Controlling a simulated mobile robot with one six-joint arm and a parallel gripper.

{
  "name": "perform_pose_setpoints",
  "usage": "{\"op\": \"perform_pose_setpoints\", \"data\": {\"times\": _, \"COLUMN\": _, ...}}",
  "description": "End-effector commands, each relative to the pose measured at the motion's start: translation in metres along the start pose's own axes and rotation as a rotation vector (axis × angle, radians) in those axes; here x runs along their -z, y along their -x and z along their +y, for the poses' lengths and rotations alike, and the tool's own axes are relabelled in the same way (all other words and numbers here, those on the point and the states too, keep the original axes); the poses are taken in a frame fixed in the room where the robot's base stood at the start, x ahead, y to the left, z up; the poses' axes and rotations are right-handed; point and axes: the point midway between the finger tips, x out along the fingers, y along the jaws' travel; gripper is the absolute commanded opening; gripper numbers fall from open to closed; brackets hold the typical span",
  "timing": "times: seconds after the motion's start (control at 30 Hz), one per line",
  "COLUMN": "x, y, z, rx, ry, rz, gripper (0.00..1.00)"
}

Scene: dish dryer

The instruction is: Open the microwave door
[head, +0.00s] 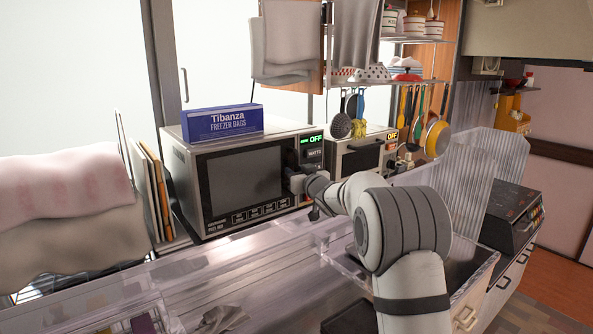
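The microwave (245,172) stands on the counter left of centre, with a dark window in its front. Its door looks closed against the body. A green "OFF" display (312,138) lights the panel at the right of its front. My gripper (294,181) is at the right side of the microwave's front, by the door's right edge. The fingers are dark, small and partly hidden, so I cannot tell whether they are open or shut or touch a handle. My arm comes in from the lower right and covers part of the counter.
A blue freezer-bag box (222,122) lies on top of the microwave. Upright boards (153,190) stand close at its left. A second, smaller appliance (357,157) is at its right, below hanging utensils. A clear ribbed panel (478,170) rises right of my arm.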

Motion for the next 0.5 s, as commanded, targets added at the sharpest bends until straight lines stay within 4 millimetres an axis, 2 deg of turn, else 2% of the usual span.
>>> {"op": "perform_pose_setpoints", "data": {"times": 0.3, "x": -0.0008, "y": -0.0032, "z": 0.0002, "rx": -0.001, "ry": 0.0, "rz": -0.001, "gripper": 0.31}}
{"op": "perform_pose_setpoints", "data": {"times": 0.5, "x": -0.0007, "y": -0.003, "z": 0.0002, "rx": -0.001, "ry": 0.0, "rz": -0.001, "gripper": 0.14}}
